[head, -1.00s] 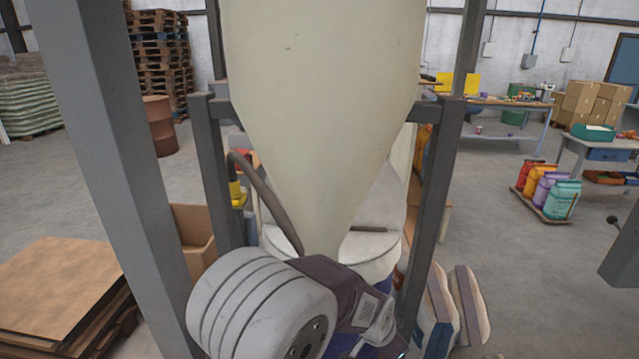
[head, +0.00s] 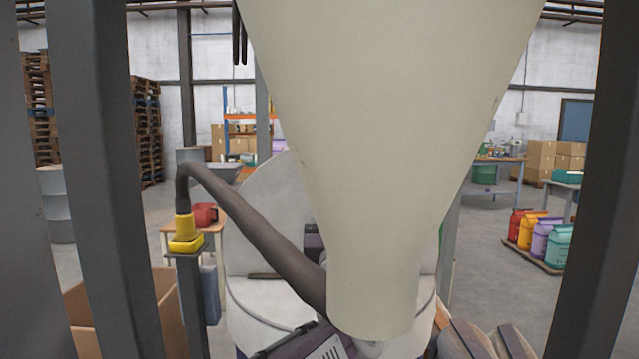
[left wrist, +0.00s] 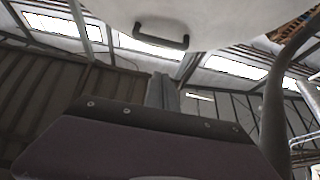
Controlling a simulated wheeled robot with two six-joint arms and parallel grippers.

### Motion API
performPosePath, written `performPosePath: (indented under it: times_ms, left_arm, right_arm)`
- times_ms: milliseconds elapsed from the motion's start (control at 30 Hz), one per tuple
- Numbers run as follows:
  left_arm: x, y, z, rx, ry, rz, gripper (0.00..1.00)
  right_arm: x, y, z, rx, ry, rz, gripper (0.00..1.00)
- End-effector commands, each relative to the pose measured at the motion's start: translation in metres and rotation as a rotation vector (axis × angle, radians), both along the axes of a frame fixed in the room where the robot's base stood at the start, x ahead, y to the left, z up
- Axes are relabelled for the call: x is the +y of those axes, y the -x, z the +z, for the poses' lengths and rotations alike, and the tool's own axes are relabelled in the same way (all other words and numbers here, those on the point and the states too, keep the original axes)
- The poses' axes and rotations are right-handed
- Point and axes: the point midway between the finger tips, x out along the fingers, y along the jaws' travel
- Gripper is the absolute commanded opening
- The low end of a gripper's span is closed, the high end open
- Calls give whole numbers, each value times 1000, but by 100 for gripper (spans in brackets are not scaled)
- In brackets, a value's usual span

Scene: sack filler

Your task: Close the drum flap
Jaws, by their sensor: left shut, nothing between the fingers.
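The drum (head: 262,318) stands behind the pale hopper cone (head: 385,150). Its pale, rounded flap (head: 262,205) stands raised behind the drum top, partly covered by the cone and a dark hose. In the left wrist view the pale panel with a dark bar handle (left wrist: 160,38) shows overhead; it appears to be the flap. My left gripper's grey fingers (left wrist: 164,92) are shut and empty, below the handle and apart from it in the picture. In the head view the cone hides most of this gripper. My right gripper is not seen.
Grey frame posts (head: 105,180) stand close on both sides. The dark hose (head: 250,228) crosses left of the cone to a yellow fitting (head: 186,232). An open cardboard box (head: 85,310) is lower left. Filled sacks (head: 490,340) lie lower right.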

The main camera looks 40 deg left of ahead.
Motion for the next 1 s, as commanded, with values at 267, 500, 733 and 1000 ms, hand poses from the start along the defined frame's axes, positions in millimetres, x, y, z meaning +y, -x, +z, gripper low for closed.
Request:
performPosePath:
  times_ms: [267, 500, 733, 1000]
  left_arm:
    - [20, -24, 16, 5, 1, 1, 0]
    - [51, -60, 41, 5, 2, 0, 0]
    - [74, -89, 36, 6, 2, -2, 0]
    - [82, -99, 33, 4, 2, -4, 0]
  right_arm:
    - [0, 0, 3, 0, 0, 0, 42]
    - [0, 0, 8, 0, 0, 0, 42]
    - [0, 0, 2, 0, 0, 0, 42]
    - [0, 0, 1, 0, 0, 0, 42]
